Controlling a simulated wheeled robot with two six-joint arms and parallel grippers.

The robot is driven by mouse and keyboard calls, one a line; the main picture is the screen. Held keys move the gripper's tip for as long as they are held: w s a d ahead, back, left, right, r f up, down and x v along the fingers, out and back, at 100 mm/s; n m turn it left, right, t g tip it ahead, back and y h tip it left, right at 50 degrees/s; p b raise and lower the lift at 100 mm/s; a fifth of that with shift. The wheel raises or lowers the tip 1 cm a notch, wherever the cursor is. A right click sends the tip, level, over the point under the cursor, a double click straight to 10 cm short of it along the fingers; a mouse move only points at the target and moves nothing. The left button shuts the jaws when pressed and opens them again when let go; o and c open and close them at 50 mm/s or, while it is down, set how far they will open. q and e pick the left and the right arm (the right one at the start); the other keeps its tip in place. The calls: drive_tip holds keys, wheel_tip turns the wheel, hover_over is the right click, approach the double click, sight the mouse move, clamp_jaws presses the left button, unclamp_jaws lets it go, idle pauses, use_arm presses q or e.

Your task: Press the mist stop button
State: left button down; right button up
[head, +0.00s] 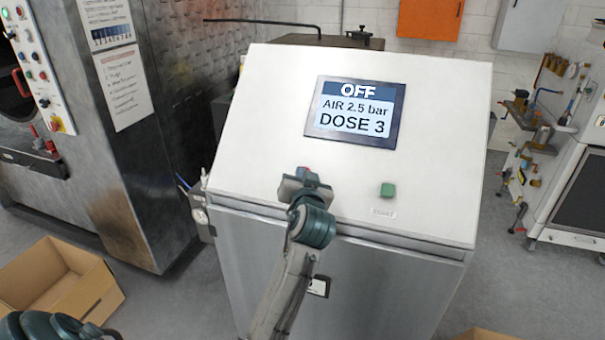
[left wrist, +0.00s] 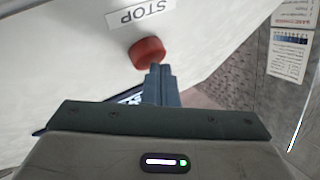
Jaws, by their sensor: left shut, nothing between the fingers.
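The red stop button (left wrist: 148,52) shows in the left wrist view on a white panel, beside a label (left wrist: 140,14) reading STOP. My left gripper (left wrist: 160,68) is shut and empty. Its fingertips are at the button's edge; I cannot tell whether they touch it. In the head view my left gripper (head: 305,178) is over the lower middle of the white sloped console (head: 255,130) and mostly hides the button. The console's display (head: 355,113) reads OFF, AIR 2.5 bar, DOSE 3. My right gripper is not in view.
A green button (head: 387,189) with a label (head: 383,212) sits right of the gripper on the same panel. A metal machine (head: 120,150) stands at left, a cardboard box (head: 60,283) on the floor, and a tool cart (head: 570,150) at right.

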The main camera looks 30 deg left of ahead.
use_arm(q)
drive_tip(key=shift+s+d+r+p, duration=0.1)
drive_tip(key=shift+s+r+p, duration=0.35)
drive_tip(key=shift+r+p, duration=0.1)
drive_tip(key=shift+s, duration=0.15)
drive_tip(key=s+r+p, duration=0.1)
drive_tip(key=p, duration=0.1)
drive_tip(key=s+d+r+p, duration=0.1)
drive_tip(key=s+r, duration=0.1)
drive_tip(key=shift+s+r+p, duration=0.25)
drive_tip(key=shift+r+p, duration=0.05)
drive_tip(key=shift+p, duration=0.05)
drive_tip(key=shift+w, duration=0.1)
idle(0.5)
